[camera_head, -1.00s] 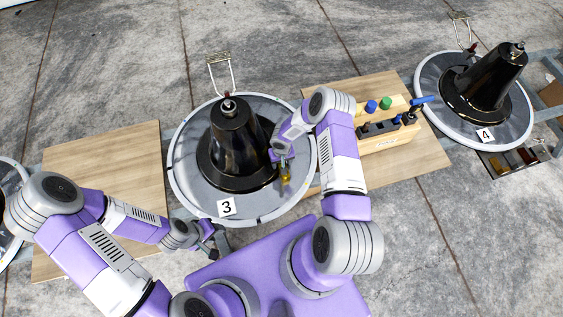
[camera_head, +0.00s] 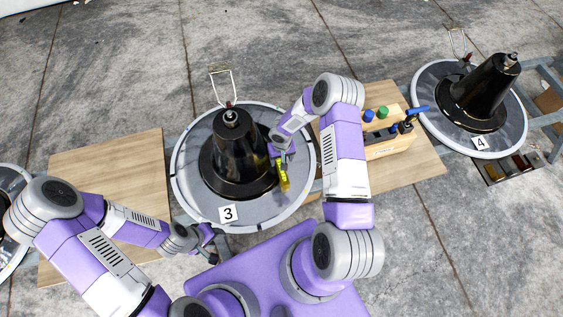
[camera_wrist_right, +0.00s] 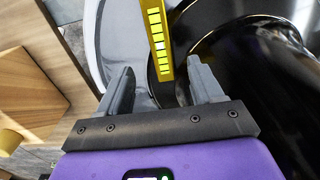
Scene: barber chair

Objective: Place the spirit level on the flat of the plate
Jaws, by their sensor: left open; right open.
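The yellow spirit level (camera_head: 284,176) is at the right side of the round grey plate (camera_head: 259,214) marked 3, beside the foot of the black cone (camera_head: 234,150). In the right wrist view the level (camera_wrist_right: 157,40) runs between the spread fingers, and its near end overlaps the edge of the black foot; I cannot tell whether they touch. My right gripper (camera_head: 281,157) is open at the level's upper end, and its fingers (camera_wrist_right: 160,78) stand apart from the level's sides. My left gripper (camera_head: 209,244) is open and empty, in front of the plate.
A wooden block (camera_head: 385,149) holding several tools stands on a board right of the plate. A second plate with a cone, marked 4 (camera_head: 480,143), is at the far right. A bare wooden board (camera_head: 110,170) lies to the left. A wire handle rises behind the plate.

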